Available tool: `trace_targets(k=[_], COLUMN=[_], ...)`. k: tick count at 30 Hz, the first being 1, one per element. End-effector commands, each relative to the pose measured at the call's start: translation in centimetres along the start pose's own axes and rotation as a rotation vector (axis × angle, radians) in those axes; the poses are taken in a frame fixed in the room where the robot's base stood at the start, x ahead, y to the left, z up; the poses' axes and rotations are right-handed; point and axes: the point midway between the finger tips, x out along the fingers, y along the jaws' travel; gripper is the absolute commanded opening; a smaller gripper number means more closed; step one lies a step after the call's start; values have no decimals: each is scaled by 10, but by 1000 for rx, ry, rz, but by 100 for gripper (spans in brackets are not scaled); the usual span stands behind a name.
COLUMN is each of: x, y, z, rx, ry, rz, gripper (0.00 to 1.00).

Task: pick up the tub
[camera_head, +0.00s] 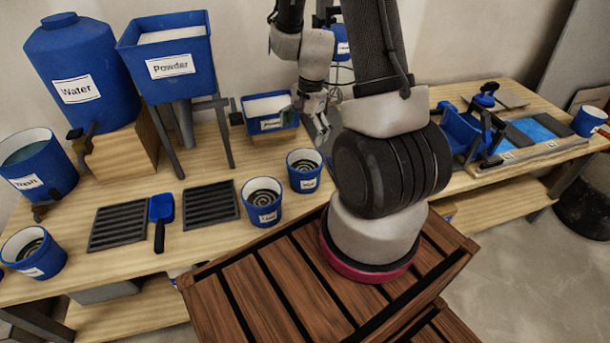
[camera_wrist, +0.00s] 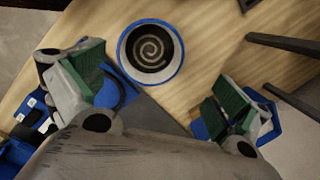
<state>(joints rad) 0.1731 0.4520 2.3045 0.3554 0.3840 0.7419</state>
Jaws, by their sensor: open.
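Several blue tubs with white labels stand on the wooden workbench (camera_head: 140,262). Two of them, a front tub (camera_head: 262,215) and another tub (camera_head: 304,182), stand side by side near the middle. A third tub (camera_head: 33,268) is at the far left. I cannot tell which tub of the head view this is. My gripper (camera_wrist: 160,92) is open, with green pads apart and nothing between them. In the head view my arm hides part of the bench.
A blue device (camera_head: 462,132) is at the right.

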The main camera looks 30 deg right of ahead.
Motion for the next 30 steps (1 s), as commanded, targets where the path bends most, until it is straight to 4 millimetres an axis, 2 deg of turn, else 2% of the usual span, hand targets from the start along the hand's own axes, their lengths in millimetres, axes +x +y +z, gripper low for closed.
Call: trace_targets(k=[1, 3, 6, 24, 30], x=[21, 42, 61, 142, 147], y=[5, 11, 16, 18, 18], z=[-4, -9, -13, -9, -10], rx=[60, 129, 191, 220, 217], ry=[-7, -9, -9, -9, -7], rz=[21, 38, 52, 60, 57], gripper=[100, 100, 100, 100, 100])
